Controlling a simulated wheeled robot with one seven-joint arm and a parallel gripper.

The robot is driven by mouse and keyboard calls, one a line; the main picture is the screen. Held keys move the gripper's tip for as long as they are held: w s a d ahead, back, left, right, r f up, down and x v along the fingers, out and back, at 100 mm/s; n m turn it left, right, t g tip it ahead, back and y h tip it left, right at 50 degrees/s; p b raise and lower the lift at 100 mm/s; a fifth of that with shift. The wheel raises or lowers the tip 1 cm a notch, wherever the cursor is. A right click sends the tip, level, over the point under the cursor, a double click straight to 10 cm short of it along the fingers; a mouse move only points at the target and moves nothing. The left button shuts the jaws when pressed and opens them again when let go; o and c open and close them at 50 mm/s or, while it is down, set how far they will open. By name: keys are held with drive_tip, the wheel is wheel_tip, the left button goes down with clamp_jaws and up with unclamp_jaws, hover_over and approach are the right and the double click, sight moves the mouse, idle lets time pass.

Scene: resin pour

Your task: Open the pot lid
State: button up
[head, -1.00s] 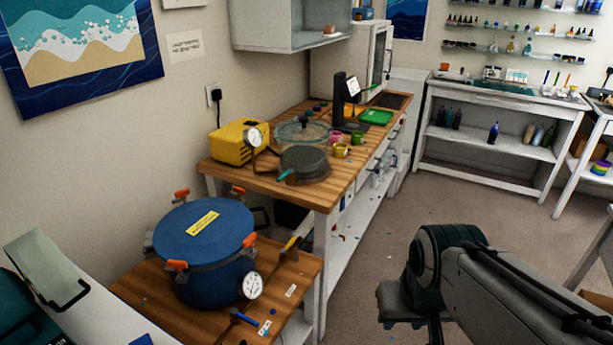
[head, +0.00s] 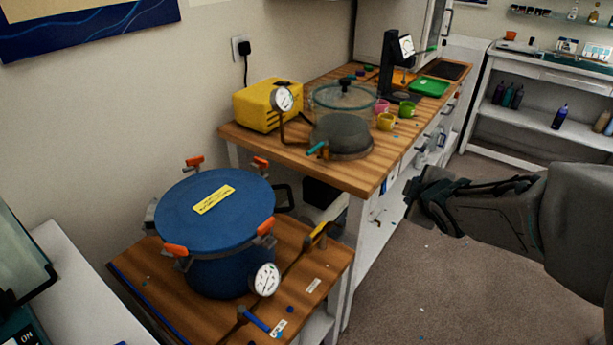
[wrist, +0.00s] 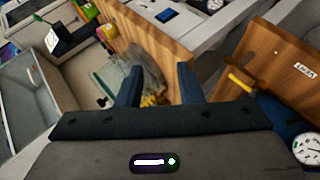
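A blue pot (head: 222,268) stands on the low wooden bench at the lower left of the head view. Its flat blue lid (head: 240,200) is on, with a yellow label (head: 213,199) on top. Several clamps with orange handles sit around the rim, one at the front (head: 175,250). A white dial gauge (head: 266,279) is at the pot's front right. My gripper (wrist: 158,82) shows two dark blue fingers spread apart, with nothing held between them. In the head view it is right of the pot, well apart from it, and its fingertips are hard to make out.
A higher wooden bench (head: 280,150) behind holds a yellow pump (head: 266,105), a clear chamber (head: 345,105) and small coloured cups (head: 387,122). Open floor (head: 400,290) lies right of the benches.

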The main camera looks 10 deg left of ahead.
drive_tip(key=a+f+n+g+y+b, duration=0.2)
drive_tip(key=a+f+n+y+b, duration=0.15)
drive_tip(key=a+n+y, duration=0.45)
drive_tip(key=a+f+n+g+y+b, duration=0.3)
drive_tip(key=a+f+n+y, duration=0.2)
drive_tip(key=a+n, duration=0.45)
drive_tip(key=x, duration=1.3)
drive_tip(key=shift+s+a+p, duration=0.2)
drive_tip(key=shift+a+p, duration=0.1)
drive_tip(key=shift+a, duration=0.15)
clamp_jaws()
